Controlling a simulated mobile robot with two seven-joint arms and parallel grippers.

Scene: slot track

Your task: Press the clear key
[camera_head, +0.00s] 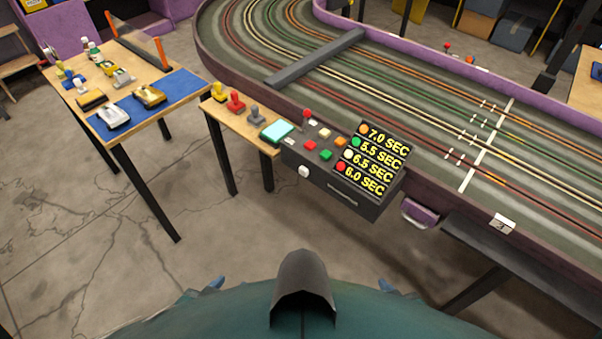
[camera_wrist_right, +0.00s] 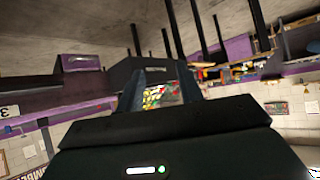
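A dark console (camera_head: 345,170) sits against the near side of the track. Its top carries small keys: a white key (camera_head: 290,141), a red key (camera_head: 310,146), a green key (camera_head: 326,154), a cream key (camera_head: 325,133) and an orange key (camera_head: 340,141). No labels are legible, so I cannot tell which is the clear key. My right gripper (camera_wrist_right: 163,78) is open and empty in its wrist view. In the head view only bluish tips of my left gripper (camera_head: 215,284) and right gripper (camera_head: 390,288) show, low and well apart from the console.
A wooden workbench (camera_head: 115,55) with model cars is at left. The floor before the console is clear.

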